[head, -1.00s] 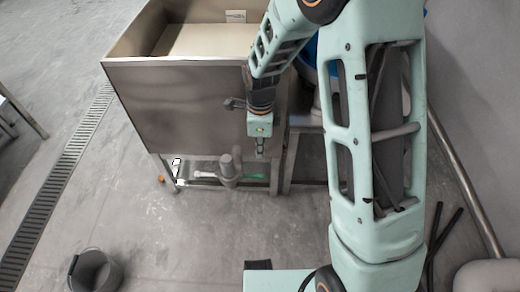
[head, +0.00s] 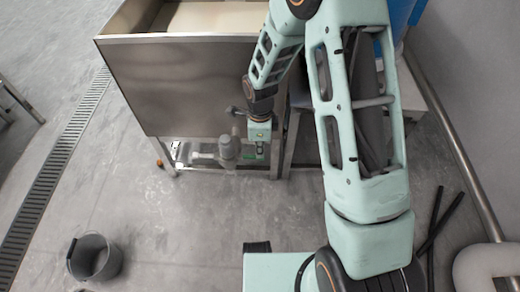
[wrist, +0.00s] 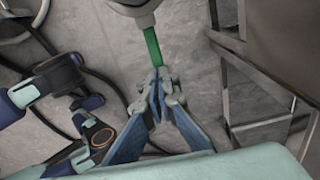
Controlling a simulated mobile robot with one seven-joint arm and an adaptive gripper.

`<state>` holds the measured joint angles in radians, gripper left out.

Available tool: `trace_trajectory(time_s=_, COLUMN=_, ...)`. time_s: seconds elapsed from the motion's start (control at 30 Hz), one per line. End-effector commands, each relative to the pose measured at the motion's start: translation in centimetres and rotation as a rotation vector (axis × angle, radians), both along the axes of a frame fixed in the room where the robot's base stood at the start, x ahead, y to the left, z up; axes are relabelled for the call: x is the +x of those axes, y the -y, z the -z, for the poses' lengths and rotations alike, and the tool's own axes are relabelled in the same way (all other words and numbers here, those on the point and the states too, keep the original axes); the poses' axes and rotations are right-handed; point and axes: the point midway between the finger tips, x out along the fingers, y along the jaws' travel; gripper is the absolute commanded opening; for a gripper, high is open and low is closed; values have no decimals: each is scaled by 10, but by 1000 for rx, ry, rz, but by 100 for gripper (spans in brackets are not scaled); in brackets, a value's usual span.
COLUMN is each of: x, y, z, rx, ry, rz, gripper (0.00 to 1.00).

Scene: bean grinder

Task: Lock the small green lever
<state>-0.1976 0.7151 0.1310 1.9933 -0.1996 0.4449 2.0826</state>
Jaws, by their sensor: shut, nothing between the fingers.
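The small green lever (wrist: 152,47) shows in the wrist view as a narrow bar hanging from a grey valve fitting (wrist: 132,6). My gripper (wrist: 159,76) is shut and empty, its tips at the lever's lower end. I cannot tell whether they touch it. In the head view the grey valve (head: 228,150) is below the steel tank, and a bit of green lever (head: 247,156) shows beside my gripper (head: 260,152). The rest of the lever is hidden there.
The steel tank (head: 190,85) stands above the valve on metal legs (head: 165,157). A grey bucket (head: 95,257) is on the floor at lower left. A floor drain (head: 45,185) runs along the left. Open floor lies in front of the tank.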

Motion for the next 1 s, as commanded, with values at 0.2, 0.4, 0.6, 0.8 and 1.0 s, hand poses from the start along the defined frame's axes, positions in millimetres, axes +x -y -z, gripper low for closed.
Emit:
trace_trajectory(time_s=0.2, x=0, y=2, z=1, rx=13, ry=0, rz=1, gripper=0)
trace_trajectory(time_s=0.4, x=0, y=2, z=3, rx=48, ry=2, rz=1, gripper=0)
trace_trajectory(time_s=0.6, x=0, y=3, z=4, rx=69, ry=2, rz=1, gripper=0)
trace_trajectory(time_s=0.8, x=0, y=4, z=6, rx=94, ry=2, rz=2, gripper=0)
trace_trajectory(time_s=1.0, x=0, y=6, z=8, rx=130, ry=3, rz=4, gripper=0)
